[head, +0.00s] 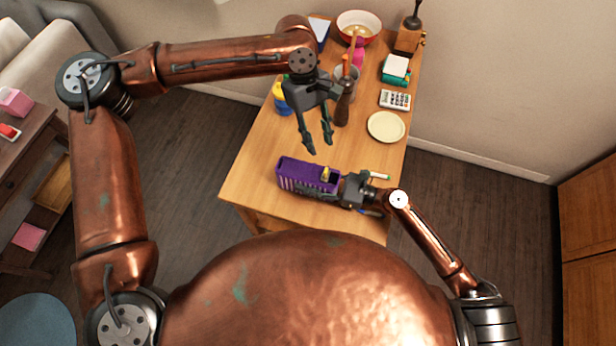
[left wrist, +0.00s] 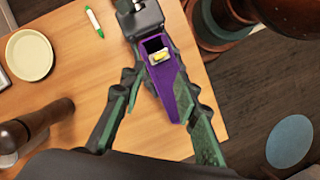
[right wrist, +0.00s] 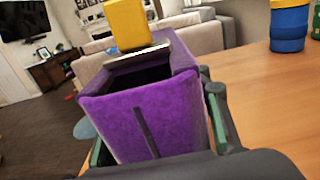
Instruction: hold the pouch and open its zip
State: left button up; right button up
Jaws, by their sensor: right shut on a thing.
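The purple pouch (head: 303,184) lies near the front edge of the wooden table, with a yellow zip tab (head: 325,174) standing up from its top towards the right end. My right gripper (head: 346,186) is shut on the pouch's right end; in the right wrist view the purple end (right wrist: 145,115) sits between its fingers. A dark gap shows in the pouch's top beside the yellow tab (right wrist: 128,24). My left gripper (head: 319,145) is open and empty above and behind the pouch. In the left wrist view the pouch (left wrist: 172,90) shows between its spread fingers.
A pale yellow plate (head: 386,127), a calculator (head: 395,100) and a green-and-white marker (head: 381,176) lie on the right. A brown pepper-mill-like object (head: 343,108) stands close to my left gripper. A bowl (head: 358,26) sits far back.

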dwell(0.3)
pick_arm(q)
jog(key=shift+s+d+m, duration=0.1)
jog(key=shift+d+m, duration=0.05)
jog(key=shift+m, duration=0.15)
jog(key=c, duration=0.3)
jog(key=shift+s+d+m, duration=0.1)
jog(key=shift+d+m, duration=0.1)
jog(key=shift+m, duration=0.3)
jog(key=shift+c, duration=0.8)
jog(key=d+m+y, duration=0.1)
jog(key=m, duration=0.3)
jog(key=s+d+m, duration=0.1)
jog(key=d+m, duration=0.1)
jog(key=m, duration=0.1)
jog(key=s+d+m+t+y, duration=0.1)
jog(key=m, duration=0.3)
jog(key=shift+s+d+m+y, duration=0.15)
jog(key=shift+d+m+y, duration=0.15)
grip_shut()
jog(key=s+d+m+t+y, duration=0.2)
jog(key=d+m, duration=0.3)
jog(key=m, duration=1)
jog(key=shift+s+d+r+t, duration=0.3)
jog(key=shift+s+r+t, duration=0.2)
jog(key=shift+s, duration=0.2)
